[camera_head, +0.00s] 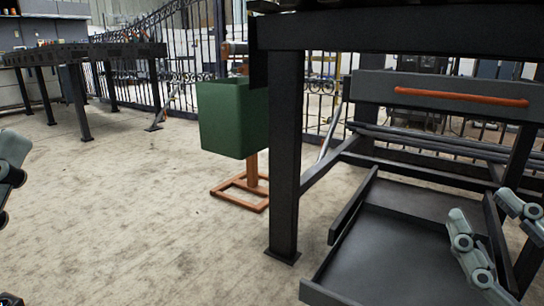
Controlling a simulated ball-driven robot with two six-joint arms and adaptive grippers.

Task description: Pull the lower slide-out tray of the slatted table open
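The slatted table (286,150) is dark metal and fills the right side, with its top cut off by the upper edge. Its lower slide-out tray (385,258) is a flat dark tray with low side walls, near the floor. Its near end reaches the bottom of the picture, in front of the table's front leg, so it stands at least partly out. Its front face and any handle are hidden. My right gripper (482,208) is over the tray's right side, fingers apart and empty; contact cannot be told. My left gripper (10,172) is cut off at the left edge, far from the tray.
An upper panel with an orange handle (460,97) is above the tray. A green bin (232,118) on an orange stand (240,195) is left of the table leg. Another dark table (85,55) and an iron gate (185,50) are behind. The floor at left is clear.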

